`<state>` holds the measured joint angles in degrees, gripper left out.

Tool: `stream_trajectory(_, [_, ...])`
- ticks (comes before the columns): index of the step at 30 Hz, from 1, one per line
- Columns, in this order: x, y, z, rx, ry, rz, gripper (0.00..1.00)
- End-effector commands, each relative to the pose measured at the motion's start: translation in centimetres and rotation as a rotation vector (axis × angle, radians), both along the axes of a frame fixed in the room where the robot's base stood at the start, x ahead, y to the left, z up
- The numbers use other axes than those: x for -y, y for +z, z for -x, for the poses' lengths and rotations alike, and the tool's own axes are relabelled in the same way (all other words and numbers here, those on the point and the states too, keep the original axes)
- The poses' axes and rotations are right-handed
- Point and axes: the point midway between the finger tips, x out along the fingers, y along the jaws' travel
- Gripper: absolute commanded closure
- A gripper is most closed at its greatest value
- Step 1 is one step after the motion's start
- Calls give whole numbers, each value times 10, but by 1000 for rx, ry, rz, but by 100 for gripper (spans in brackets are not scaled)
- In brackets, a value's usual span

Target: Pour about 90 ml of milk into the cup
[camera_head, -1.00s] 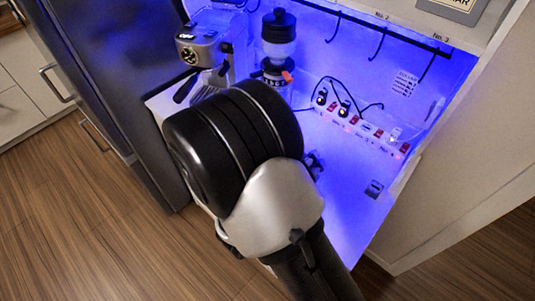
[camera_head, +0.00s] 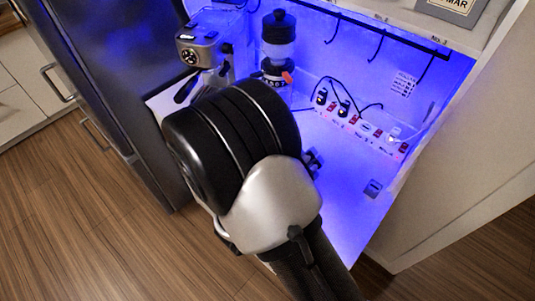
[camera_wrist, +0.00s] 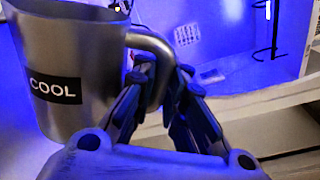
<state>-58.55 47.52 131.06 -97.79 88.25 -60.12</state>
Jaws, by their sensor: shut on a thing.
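A metal pitcher (camera_wrist: 62,52) with a black "COOL" label fills the left of the wrist view. My gripper (camera_wrist: 160,88) is shut on the pitcher's handle, with the fingers on both sides of it. The pitcher looks close to upright, tilted slightly in the picture. Its contents cannot be seen. In the head view my own arm covers most of the middle and hides the pitcher; only a small dark part of my gripper (camera_head: 313,161) shows beside the arm. No cup can be made out in either view.
The blue-lit cabinet holds an espresso machine (camera_head: 205,45), a grinder (camera_head: 278,42) and a power strip (camera_head: 362,124) with cords. Hooks hang from a rail (camera_head: 375,29). The right cabinet floor (camera_head: 340,195) looks mostly clear. A dark fridge (camera_head: 110,70) stands left.

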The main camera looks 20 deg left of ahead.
Motion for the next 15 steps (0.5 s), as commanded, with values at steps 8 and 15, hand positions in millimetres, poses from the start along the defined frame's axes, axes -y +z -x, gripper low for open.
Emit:
stream_trajectory(8, [-1,2,-1,-4,0,12,100])
stream_trajectory(15, [-3,4,-1,-13,0,28,100])
